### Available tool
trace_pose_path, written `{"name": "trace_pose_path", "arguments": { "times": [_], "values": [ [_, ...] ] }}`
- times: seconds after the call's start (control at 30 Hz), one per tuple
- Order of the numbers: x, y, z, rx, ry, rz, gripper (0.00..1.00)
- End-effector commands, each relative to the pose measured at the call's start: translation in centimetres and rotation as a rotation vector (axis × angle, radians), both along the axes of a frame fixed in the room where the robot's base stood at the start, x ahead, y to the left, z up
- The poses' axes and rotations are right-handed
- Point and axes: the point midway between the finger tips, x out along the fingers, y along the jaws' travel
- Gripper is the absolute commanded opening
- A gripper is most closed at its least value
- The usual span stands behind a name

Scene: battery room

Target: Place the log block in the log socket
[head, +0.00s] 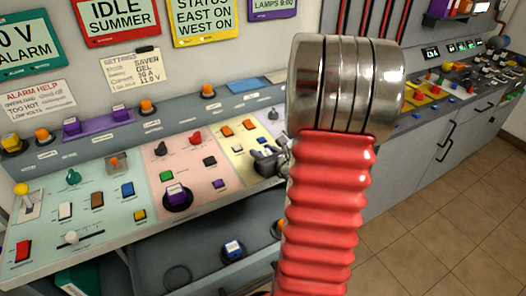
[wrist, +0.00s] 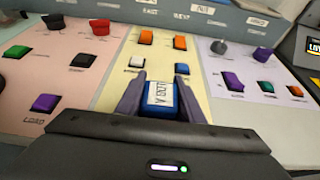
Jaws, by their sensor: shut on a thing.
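My gripper (wrist: 160,100) is shut on a blue block (wrist: 161,94) with a white label. The label's dark lettering is turned and hard to read, so I cannot tell for sure that it is the log block. The block is over the pale yellow panel (wrist: 118,87), and I cannot tell whether it touches the panel. In the head view my gripper (head: 268,163) is partly hidden behind my red arm, and the held block cannot be made out. Another blue block (head: 233,249) with a white label is below the desk. I cannot pick out the log socket.
A grey ledge (head: 140,127) with several lamps runs behind. Open tiled floor (head: 440,220) is at right.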

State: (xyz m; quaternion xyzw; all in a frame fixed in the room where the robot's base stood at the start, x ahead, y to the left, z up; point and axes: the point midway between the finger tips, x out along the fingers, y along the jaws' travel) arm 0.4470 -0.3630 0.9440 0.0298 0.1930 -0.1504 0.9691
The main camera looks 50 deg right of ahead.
Motion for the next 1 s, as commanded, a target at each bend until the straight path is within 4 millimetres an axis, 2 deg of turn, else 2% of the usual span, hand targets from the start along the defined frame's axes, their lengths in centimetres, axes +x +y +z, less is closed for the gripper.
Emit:
{"name": "trace_pose_path", "arguments": {
  "times": [0.43, 0.47, 0.5, 0.73, 1.0],
  "values": [
    [0.01, 0.04, -0.82, 0.001, 0.001, 0.001, 0.11],
    [0.0, 0.04, -0.83, 0.001, 0.001, 0.001, 0.35],
    [0.01, 0.04, -0.82, 0.001, 0.001, 0.001, 0.38],
    [0.01, 0.05, -0.81, 0.001, 0.001, 0.001, 0.53],
    [0.02, 0.05, -0.74, 0.001, 0.001, 0.001, 0.53]
  ]
}}
